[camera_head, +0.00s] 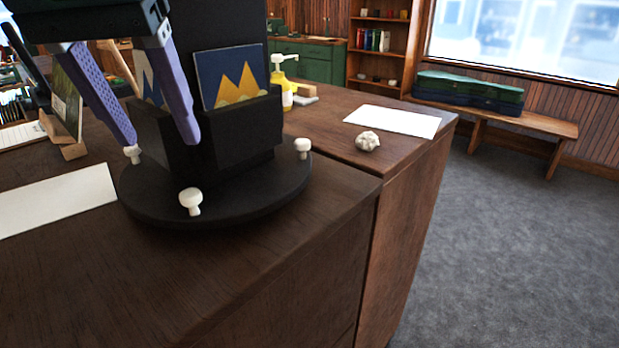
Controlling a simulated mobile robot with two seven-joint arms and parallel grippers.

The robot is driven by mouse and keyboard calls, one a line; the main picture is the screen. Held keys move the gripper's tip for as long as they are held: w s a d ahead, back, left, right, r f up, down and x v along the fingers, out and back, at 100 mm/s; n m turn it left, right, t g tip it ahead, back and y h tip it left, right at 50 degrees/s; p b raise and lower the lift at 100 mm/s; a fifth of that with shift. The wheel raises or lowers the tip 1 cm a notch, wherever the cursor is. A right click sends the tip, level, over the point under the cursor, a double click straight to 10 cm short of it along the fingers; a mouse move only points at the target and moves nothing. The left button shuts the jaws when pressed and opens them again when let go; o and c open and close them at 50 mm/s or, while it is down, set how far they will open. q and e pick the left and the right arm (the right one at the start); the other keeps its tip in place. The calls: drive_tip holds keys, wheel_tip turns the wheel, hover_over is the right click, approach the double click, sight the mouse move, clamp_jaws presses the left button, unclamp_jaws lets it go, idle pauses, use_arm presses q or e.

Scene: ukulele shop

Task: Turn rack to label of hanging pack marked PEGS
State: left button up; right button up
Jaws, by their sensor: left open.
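The rack (232,208) is a black column with card pockets on a round black base, standing on the brown wooden counter. White knobs stand on the base rim: one at the front (190,201), one at the right (303,147) and one at the left (133,154). A blue card with yellow peaks (232,76) sits in the facing pocket. No hanging pack or PEGS label can be made out. My left gripper (158,139) is open, its purple fingers pointing down before the rack's left side. One fingertip is close to the left knob; I cannot tell if they touch. My right gripper is out of view.
A white sheet (58,198) lies left of the rack, another (393,121) on the right, near a crumpled whitish lump (367,141). A yellow pump bottle (282,84) stands behind the rack. A wooden stand (65,140) is at left. The front counter is clear.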

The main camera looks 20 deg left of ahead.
sight(189, 193)
use_arm(q)
drive_tip(key=b+x, duration=0.1)
drive_tip(key=x, duration=0.9)
drive_tip(key=shift+r, duration=0.1)
clamp_jaws()
idle(1.2)
